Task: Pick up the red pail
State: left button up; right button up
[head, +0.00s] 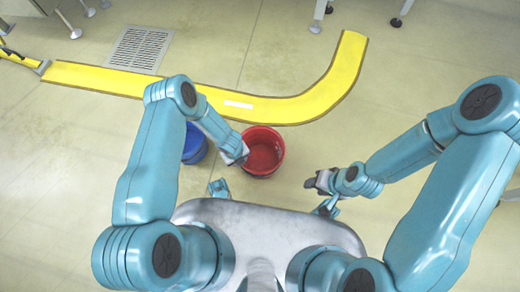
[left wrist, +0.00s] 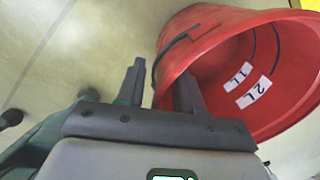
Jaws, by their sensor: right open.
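The red pail (head: 264,151) stands on the floor in front of me, mouth up and seemingly empty. In the left wrist view the pail (left wrist: 220,45) shows white labels reading 1L and 2L on its inner wall and a dark wire handle at its near side. My left gripper (head: 238,154) is at the pail's left rim. In its wrist view the left gripper (left wrist: 160,88) is open, one finger outside the wall and the other over the pail's mouth, with the rim between them. My right gripper (head: 312,182) is open and empty, right of the pail and apart from it.
A blue pail (head: 194,144) stands just left of the red one, partly hidden by my left arm. A yellow floor strip (head: 285,108) curves behind both pails. A floor grate (head: 139,49) and metal legs lie farther back.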

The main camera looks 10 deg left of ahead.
pick_arm(q)
jog(key=shift+r, duration=0.1)
grip_shut()
dwell(1.2)
